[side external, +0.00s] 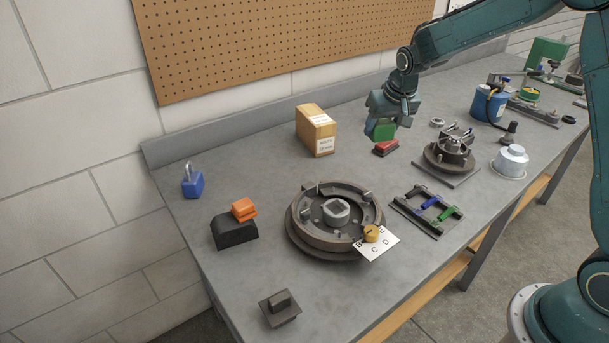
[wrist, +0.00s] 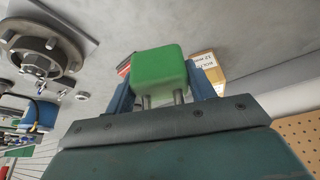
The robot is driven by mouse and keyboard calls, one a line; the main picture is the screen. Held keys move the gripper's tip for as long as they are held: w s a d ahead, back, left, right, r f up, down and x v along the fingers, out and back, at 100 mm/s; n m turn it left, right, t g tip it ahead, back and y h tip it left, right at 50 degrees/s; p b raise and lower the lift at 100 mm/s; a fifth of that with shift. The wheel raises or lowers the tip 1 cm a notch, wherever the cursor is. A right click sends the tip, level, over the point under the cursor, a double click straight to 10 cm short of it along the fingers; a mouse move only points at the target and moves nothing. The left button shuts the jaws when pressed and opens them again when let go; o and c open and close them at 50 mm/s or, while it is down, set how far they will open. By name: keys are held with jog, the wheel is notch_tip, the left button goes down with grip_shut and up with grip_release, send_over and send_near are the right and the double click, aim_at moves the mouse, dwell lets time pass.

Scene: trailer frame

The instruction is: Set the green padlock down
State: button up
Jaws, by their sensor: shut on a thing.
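The green padlock (wrist: 160,75) is between the two fingers of my gripper (wrist: 162,95) in the wrist view, its green body outward and its shackle legs toward the palm. In the side external view my gripper (side external: 381,128) is shut on the padlock (side external: 384,131), which is partly hidden by a finger. It appears to be above the bench (side external: 270,170), near a red and black block (side external: 385,148) and to the right of the wooden box (side external: 316,130). The exact height of the padlock over the bench is hard to tell.
A blue padlock (side external: 192,182) stands at the far left. A round brake drum (side external: 306,241), a lettered card (side external: 376,245), a rack with coloured handles (side external: 428,212) and a hub on a plate (side external: 452,152) occupy the bench. The pegboard wall (side external: 280,40) is behind.

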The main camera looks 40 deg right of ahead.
jog(key=shift+f, duration=6.3)
jog(key=shift+f, duration=0.1)
jog(key=o, duration=1.3)
jog(key=shift+f, duration=0.1)
jog(key=shift+v, duration=6.15)
jog(key=shift+s, duration=0.1)
